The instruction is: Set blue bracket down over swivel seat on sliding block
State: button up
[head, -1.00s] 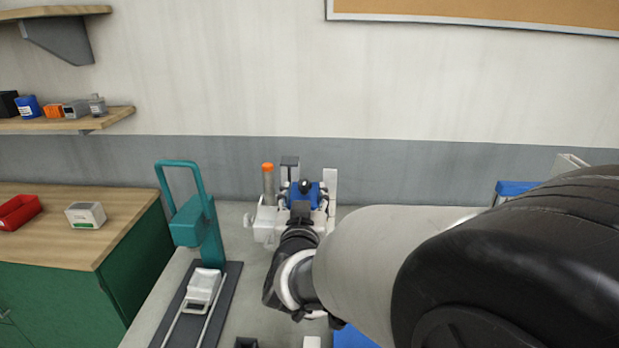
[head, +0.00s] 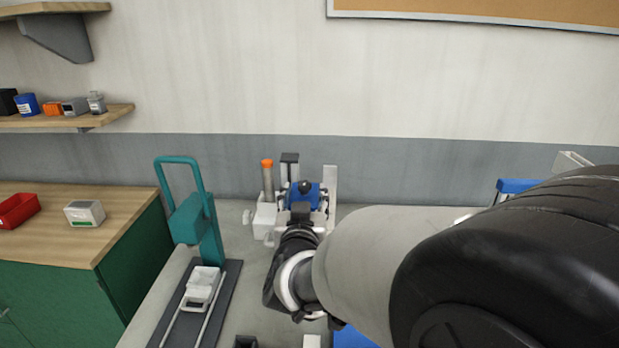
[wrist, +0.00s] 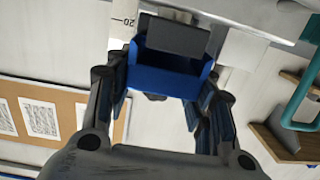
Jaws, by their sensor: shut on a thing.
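The blue bracket (head: 304,193) is in my gripper (head: 300,209) in the head view, at a white and grey fixture (head: 266,216) with an orange-capped post. In the wrist view the bracket (wrist: 165,80) lies between the two fingers of my gripper (wrist: 168,92), which is shut on it. A dark grey plate (wrist: 175,36) shows just beyond the bracket's edge. The sliding block and its swivel seat are not clearly distinguishable; the bracket and my arm cover part of the fixture. I cannot tell whether the bracket touches a seat.
A teal press (head: 199,222) on a dark base stands left of my gripper. A green cabinet (head: 95,290) with a wooden top carries a red bin (head: 17,210) and a small box (head: 85,213). The wall is close behind the fixture. My arm hides much of the right side.

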jog(key=shift+f+b, duration=0.45)
jog(key=shift+f, duration=0.05)
jog(key=o, duration=1.5)
jog(key=shift+s, duration=0.15)
jog(key=s+r, duration=0.1)
jog(key=s, duration=1.1)
jog(key=s+d+f+g, duration=0.2)
jog(key=s+d+g, duration=0.2)
jog(key=s, duration=0.3)
jog(key=s+d+f+g, duration=0.3)
jog(key=s+d+g, duration=0.1)
jog(key=s+d, duration=0.3)
jog(key=s+d+f+g, duration=0.2)
jog(key=s+d+g, duration=0.2)
jog(key=s, duration=0.3)
jog(key=shift+s+d+f, duration=0.2)
jog(key=shift+d, duration=0.25)
jog(key=shift+s+d+f, duration=0.15)
jog(key=shift+d, duration=0.3)
